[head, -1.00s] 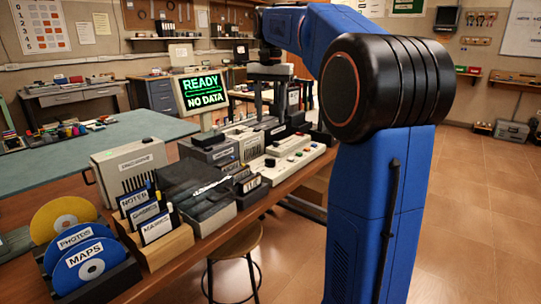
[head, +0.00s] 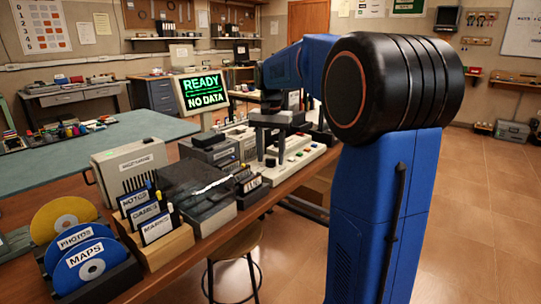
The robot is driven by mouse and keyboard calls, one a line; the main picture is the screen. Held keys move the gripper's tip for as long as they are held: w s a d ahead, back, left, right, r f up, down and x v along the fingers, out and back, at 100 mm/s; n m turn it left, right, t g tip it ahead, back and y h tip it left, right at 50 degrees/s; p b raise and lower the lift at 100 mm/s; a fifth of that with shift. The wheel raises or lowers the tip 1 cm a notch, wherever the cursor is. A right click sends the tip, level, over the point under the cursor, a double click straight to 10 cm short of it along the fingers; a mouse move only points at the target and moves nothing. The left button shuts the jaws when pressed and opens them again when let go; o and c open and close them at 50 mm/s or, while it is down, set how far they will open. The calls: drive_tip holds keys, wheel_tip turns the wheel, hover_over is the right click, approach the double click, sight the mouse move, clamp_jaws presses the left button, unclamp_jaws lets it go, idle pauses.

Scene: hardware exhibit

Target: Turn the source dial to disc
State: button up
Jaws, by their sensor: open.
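My gripper (head: 271,146) points down over the back part of the white control console (head: 318,150), its two dark fingers apart with nothing seen between them. The console carries several small coloured buttons or knobs. The source dial cannot be told apart at this size; my gripper and arm hide part of that area. I cannot tell whether the fingers touch anything. A monitor (head: 202,90) left of my gripper reads "READY" and "NO DATA".
Left of the console stand grey device boxes (head: 208,148), a dark-lidded case (head: 195,187) and a wooden card holder (head: 160,243). Labelled discs (head: 90,265) stand in a rack at the front left. A stool (head: 236,245) is by the table edge. Open floor lies to the right.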

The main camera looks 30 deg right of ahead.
drive_tip(key=c, duration=1)
drive_tip(key=shift+c, duration=0.2)
drive_tip(key=shift+n, duration=0.3)
drive_tip(key=n, duration=0.3)
drive_tip(key=shift+n, duration=0.3)
drive_tip(key=n, duration=0.3)
drive_tip(key=shift+n, duration=0.3)
drive_tip(key=n, duration=0.4)
drive_tip(key=shift+d+n, duration=0.1)
drive_tip(key=shift+n, duration=2.1)
